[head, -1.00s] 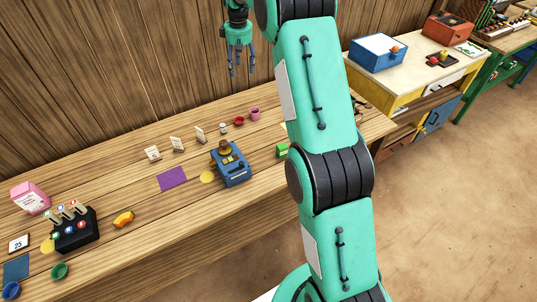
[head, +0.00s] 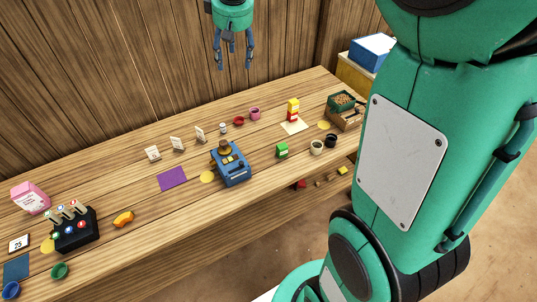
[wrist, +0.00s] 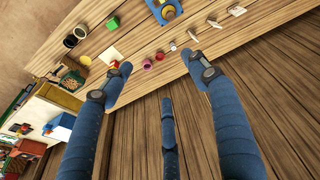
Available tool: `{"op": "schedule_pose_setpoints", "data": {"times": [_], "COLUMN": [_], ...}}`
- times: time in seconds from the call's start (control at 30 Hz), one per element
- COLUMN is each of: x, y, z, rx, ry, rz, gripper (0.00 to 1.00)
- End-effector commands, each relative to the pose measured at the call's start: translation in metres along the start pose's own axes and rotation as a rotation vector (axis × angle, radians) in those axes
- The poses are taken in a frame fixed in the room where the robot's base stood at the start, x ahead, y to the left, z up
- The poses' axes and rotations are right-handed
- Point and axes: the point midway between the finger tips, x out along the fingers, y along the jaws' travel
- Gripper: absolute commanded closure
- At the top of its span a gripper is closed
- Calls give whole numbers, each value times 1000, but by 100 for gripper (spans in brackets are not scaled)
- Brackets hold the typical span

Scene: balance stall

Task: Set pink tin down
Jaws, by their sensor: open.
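A small pink tin (head: 255,113) stands on the wooden counter near its back edge, beside a small red dish (head: 238,121). The pink tin also shows in the wrist view (wrist: 147,64), between my spread fingers in the picture. My gripper (head: 234,66) is open and empty, raised above the counter's back edge in front of the plank wall. In the wrist view my gripper (wrist: 158,72) has its blue fingers apart, and nothing is between them. The tin is apart from the fingers.
A blue device (head: 231,165), a purple mat (head: 172,179) and white cards (head: 177,144) stand mid-counter. A pink carton (head: 30,198) stands far left.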

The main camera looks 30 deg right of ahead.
Motion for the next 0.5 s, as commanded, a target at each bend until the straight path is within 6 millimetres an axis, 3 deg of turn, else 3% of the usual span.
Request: {"op": "schedule_pose_setpoints", "data": {"times": [0.2,0.5], "x": [-35,-65], "y": [-30,-66], "z": [49,121], "rx": [26,66], "ry": [39,88], "rz": [4,5], "gripper": [41,41]}}
